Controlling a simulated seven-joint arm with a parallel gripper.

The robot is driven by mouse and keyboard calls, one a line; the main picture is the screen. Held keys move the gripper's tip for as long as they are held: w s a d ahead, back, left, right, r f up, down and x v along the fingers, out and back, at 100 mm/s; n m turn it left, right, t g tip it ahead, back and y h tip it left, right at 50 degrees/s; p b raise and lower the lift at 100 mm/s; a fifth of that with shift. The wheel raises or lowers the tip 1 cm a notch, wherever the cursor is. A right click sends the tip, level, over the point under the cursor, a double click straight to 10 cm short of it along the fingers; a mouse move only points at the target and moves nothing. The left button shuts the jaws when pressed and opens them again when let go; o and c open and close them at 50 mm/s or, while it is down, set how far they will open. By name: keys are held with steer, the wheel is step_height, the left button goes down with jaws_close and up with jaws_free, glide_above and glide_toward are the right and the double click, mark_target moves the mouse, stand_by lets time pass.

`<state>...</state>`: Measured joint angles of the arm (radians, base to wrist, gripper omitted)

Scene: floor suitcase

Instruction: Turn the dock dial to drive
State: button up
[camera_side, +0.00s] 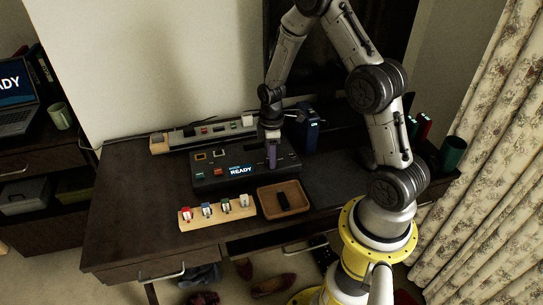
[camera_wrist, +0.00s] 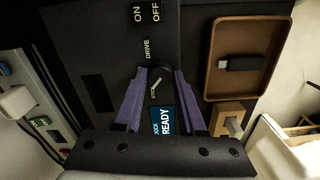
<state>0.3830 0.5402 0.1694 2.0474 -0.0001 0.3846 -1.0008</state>
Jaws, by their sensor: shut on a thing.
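The black dock (camera_side: 225,180) sits on the dark desk, with a lit screen (camera_side: 240,170) reading READY. In the wrist view the dock dial (camera_wrist: 166,74) is a dark round knob near a DRIVE label (camera_wrist: 148,48). A pale mark lies beside it, over partly hidden lettering; I cannot tell exactly where the dial points. My gripper (camera_wrist: 160,74) has its purple fingers on either side of the dial and is shut on it. In the side view my gripper (camera_side: 272,155) points down at the dock's right part, and its fingers hide the dial.
A brown tray (camera_side: 262,207) with a black stick (camera_side: 283,201) lies in front of the dock. A wooden holder (camera_side: 188,224) with several coloured sticks stands to its left. A power strip (camera_side: 205,132) and a dark blue device (camera_side: 308,128) are behind. The desk's left part is clear.

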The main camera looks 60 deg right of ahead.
jaws_close()
steer(key=m, duration=0.5)
steer(key=shift+m, duration=0.4)
steer(key=m, duration=1)
steer(key=shift+m, duration=0.4)
steer(key=m, duration=0.5)
steer(key=shift+m, duration=0.3)
steer(key=o, duration=1.1)
jaws_free()
